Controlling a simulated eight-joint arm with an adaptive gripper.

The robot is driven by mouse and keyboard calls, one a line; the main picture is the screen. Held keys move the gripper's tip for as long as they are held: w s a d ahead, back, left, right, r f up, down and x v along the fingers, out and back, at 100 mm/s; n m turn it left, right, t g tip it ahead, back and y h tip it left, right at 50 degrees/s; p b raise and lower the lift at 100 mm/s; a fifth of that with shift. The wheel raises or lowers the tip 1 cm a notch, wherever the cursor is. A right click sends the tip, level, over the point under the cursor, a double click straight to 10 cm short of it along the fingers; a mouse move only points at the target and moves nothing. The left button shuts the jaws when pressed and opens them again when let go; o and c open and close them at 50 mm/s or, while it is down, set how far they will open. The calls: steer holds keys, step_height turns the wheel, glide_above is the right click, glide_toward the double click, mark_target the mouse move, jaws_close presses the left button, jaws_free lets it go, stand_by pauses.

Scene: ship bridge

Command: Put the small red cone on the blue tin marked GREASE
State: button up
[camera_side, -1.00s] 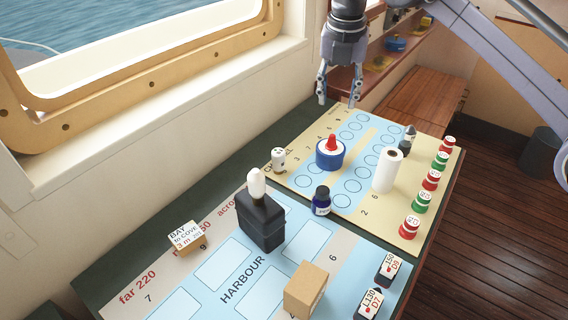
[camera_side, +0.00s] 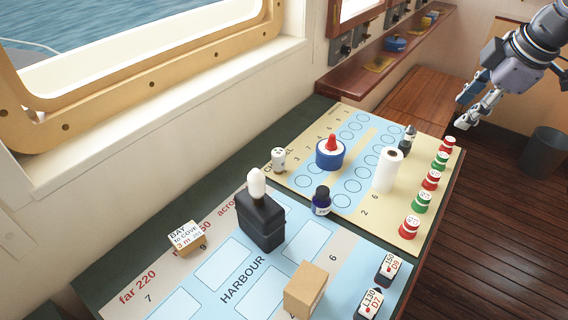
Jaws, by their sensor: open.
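The small red cone (camera_side: 331,142) stands upright on the white top of a round blue tin (camera_side: 329,158). The tin sits on the yellow and blue board. No GREASE marking is readable on it from here. My gripper (camera_side: 470,112) is open and empty, up at the right, beyond the table's right edge and well apart from the cone and tin.
A white roll (camera_side: 387,169) stands right of the tin, and a dark blue bottle (camera_side: 321,200) stands in front. Several red and green pieces (camera_side: 431,180) line the board's right edge. A black block with a white knob (camera_side: 261,219) and a cardboard box (camera_side: 306,288) are nearer.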

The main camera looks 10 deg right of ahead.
steer(key=s+d+f+m+t, duration=0.1)
steer(key=s+d+f+m, duration=0.3)
steer(key=s+f+m, duration=0.2)
steer(key=s+d+f+m+t, duration=0.1)
steer(key=s+d+f+m, duration=0.3)
steer(key=s, duration=0.5)
step_height(320, 180, down, 3)
steer(key=m, duration=0.2)
steer(key=shift+m, duration=0.3)
